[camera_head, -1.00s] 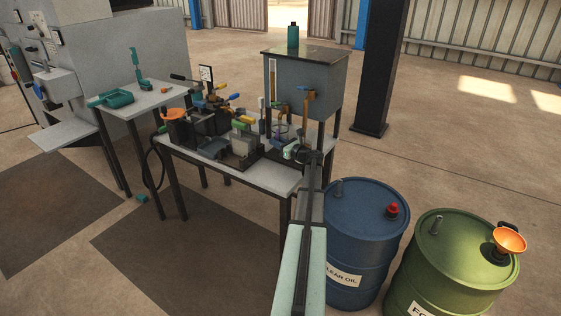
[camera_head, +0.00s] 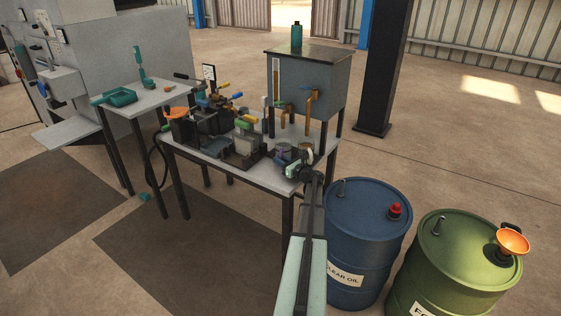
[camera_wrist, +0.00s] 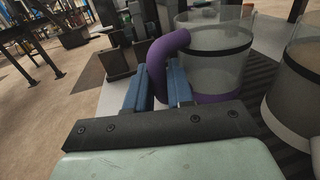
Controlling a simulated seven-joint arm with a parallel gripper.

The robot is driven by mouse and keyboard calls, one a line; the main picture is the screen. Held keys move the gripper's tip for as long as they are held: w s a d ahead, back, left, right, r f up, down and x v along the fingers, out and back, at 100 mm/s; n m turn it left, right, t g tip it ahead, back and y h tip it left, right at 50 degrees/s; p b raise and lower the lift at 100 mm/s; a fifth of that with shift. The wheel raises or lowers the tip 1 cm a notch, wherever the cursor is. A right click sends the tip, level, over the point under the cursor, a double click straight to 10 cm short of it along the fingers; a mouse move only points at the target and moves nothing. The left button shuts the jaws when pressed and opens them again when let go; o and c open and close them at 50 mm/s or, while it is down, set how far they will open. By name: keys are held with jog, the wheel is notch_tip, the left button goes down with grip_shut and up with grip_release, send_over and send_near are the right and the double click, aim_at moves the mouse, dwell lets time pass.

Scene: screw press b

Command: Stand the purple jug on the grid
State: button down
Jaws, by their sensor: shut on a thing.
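The purple jug (camera_wrist: 212,60) is a clear vessel with a purple handle, a purple base and a dark band. My gripper (camera_wrist: 158,88) is shut on its handle, with a blue finger on either side. The jug looks upright. In the head view the jug (camera_head: 282,154) is at the right front of the workbench, partly hidden by my gripper (camera_head: 295,166). A dark striped surface, apparently the grid (camera_wrist: 258,82), shows beside and behind the jug in the wrist view. I cannot tell whether the base touches it.
A second clear jug with a dark band (camera_wrist: 300,85) stands close on the right. A grey tank (camera_head: 308,85) with taps rises behind. Dark fixtures (camera_head: 240,150) crowd the bench to the left. A blue drum (camera_head: 368,240) and a green drum (camera_head: 455,265) stand right of the bench.

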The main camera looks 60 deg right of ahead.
jog(key=shift+f, duration=0.15)
jog(key=c, duration=1)
grip_release()
jog(key=shift+r, duration=0.2)
jog(key=s+a, duration=0.2)
jog(key=s, duration=0.9)
jog(key=shift+s+a, duration=0.2)
jog(key=shift+s, duration=0.2)
